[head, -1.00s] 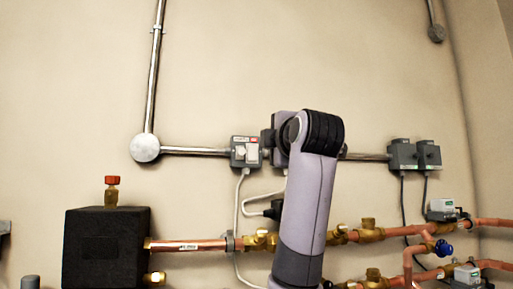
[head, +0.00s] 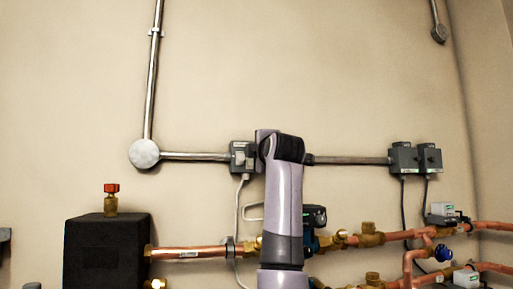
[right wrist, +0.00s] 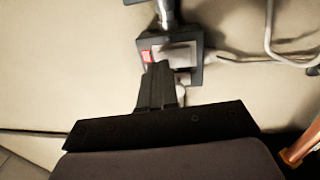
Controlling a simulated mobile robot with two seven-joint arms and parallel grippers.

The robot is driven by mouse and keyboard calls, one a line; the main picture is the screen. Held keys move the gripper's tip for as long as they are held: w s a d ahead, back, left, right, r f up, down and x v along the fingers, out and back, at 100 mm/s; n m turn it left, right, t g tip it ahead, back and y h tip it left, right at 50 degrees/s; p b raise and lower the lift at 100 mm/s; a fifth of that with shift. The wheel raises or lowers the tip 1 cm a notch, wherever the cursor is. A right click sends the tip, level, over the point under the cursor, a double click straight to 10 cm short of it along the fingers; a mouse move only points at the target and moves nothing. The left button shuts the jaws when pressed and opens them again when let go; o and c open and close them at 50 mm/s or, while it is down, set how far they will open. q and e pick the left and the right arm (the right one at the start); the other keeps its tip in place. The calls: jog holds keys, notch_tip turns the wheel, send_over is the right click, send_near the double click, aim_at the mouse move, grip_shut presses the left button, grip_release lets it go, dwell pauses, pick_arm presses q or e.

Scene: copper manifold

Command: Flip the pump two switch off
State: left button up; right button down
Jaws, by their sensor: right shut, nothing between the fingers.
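A grey switch box (head: 238,157) with a pale switch face is on the wall conduit, partly covered by my arm in the head view. In the right wrist view the same kind of box (right wrist: 197,50) shows a red label (right wrist: 146,56) and a white switch (right wrist: 181,55). I cannot read which pump it serves. My right gripper (right wrist: 158,66) is shut and empty, its fingertips overlapping the box's face beside the red label. Whether they touch the switch I cannot tell. In the head view the fingertips are hidden. My left gripper is not in view.
Two more grey boxes (head: 403,158) are on the conduit at the right. Copper pipes (head: 195,252) with brass valves and a dark pump (head: 314,216) run below. A black block (head: 105,250) stands at lower left.

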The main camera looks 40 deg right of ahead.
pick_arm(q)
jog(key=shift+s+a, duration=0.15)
pick_arm(e)
jog(key=shift+x, duration=0.8)
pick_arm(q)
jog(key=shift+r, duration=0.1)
pick_arm(e)
jog(key=shift+r, duration=0.1)
